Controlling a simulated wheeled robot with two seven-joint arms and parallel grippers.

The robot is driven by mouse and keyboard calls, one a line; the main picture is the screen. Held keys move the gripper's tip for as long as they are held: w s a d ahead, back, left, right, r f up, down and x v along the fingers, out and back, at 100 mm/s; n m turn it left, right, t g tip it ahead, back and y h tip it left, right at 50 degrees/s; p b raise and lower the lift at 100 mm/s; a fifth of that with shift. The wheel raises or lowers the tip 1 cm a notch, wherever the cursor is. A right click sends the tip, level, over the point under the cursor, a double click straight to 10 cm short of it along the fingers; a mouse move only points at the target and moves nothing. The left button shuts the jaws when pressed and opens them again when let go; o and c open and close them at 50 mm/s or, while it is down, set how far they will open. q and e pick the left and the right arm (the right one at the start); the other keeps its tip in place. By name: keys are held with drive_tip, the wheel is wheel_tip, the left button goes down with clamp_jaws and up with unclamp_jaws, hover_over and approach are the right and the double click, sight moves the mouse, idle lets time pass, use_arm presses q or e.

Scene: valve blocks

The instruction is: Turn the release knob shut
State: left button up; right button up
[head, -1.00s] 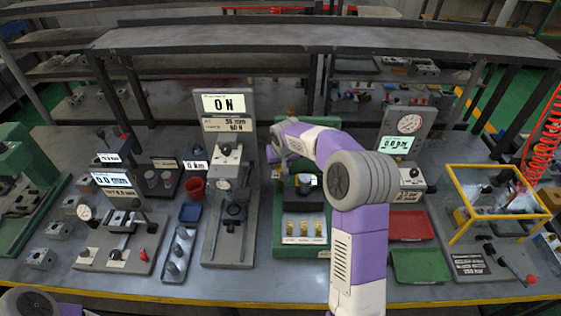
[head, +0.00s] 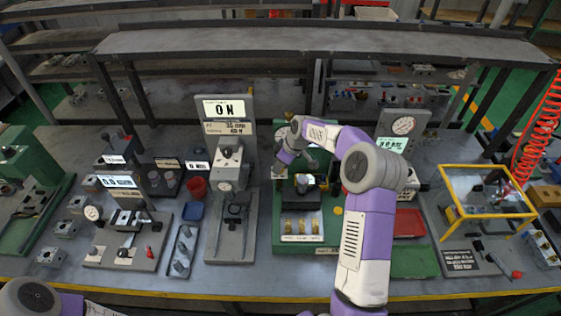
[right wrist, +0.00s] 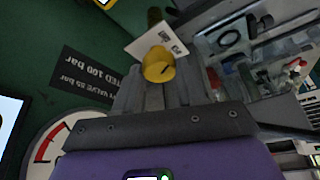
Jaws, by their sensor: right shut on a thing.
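The green valve stand (head: 262,237) is in the middle of the table in the head view, with a grey block and several brass parts on it. My right gripper (head: 278,174) is at the stand's upper left side, reaching in from the right. In the right wrist view a yellow knob (right wrist: 158,66) with a dark mark sits at the fingertips of my right gripper (right wrist: 162,80), which is shut on it. A white label plate (right wrist: 160,38) lies just beyond the knob. The knob is too small to make out in the head view. My left gripper is out of view.
A grey force stand (head: 232,235) reading 0 N stands left of the green stand. A red tray (head: 409,222) and a green tray (head: 412,262) lie to the right, partly behind my arm. A yellow-framed box (head: 487,216) is farther right. A pressure gauge (right wrist: 45,145) is beside my gripper.

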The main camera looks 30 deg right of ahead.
drive_tip(key=shift+n+g+y, duration=0.3)
drive_tip(key=shift+n+g, duration=0.1)
drive_tip(key=shift+n, duration=0.5)
drive_tip(key=shift+f+p, duration=0.1)
drive_tip(key=shift+p, duration=0.2)
drive_tip(key=o, duration=1.1)
drive_tip(key=shift+d, duration=0.1)
drive_tip(key=shift+c, duration=0.2)
drive_tip(key=v, duration=0.7)
drive_tip(key=shift+r, duration=0.3)
drive_tip(key=shift+s, duration=0.15)
